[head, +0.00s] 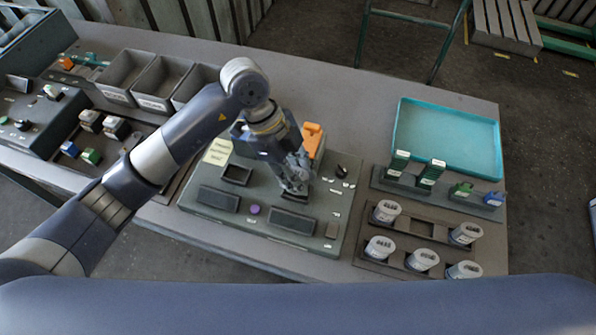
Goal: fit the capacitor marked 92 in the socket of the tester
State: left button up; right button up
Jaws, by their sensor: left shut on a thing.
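My left gripper (295,185) points down over the right part of the grey-green tester (270,203), low over its panel, near an orange upright part (312,140). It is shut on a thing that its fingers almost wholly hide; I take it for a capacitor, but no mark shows. Whether that thing touches the panel or sits in a socket cannot be told. Several pale round capacitors (381,247) stand in a dark rack (370,262) at the right; their marks are too small to read. One rack place (422,228) is empty. My right gripper is out of view.
An empty teal tray (447,112) lies at the back right. A strip (393,187) with green and blue parts lies before it. Grey bins (128,73) stand at the back left. The table (357,92) is bare between tester and tray.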

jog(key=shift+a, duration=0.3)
pick_arm(q)
jog(key=shift+f+b, duration=0.6)
jog(key=shift+f, duration=0.45)
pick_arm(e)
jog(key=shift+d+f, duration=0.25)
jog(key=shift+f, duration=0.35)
pick_arm(q)
jog(key=o, duration=1)
jog(key=shift+c, duration=0.2)
jog(key=shift+r, duration=0.1)
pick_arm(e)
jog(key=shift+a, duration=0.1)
pick_arm(q)
jog(key=shift+w+r, duration=0.1)
jog(key=shift+r, duration=0.1)
jog(key=v, duration=1.1)
jog(key=shift+r, duration=0.25)
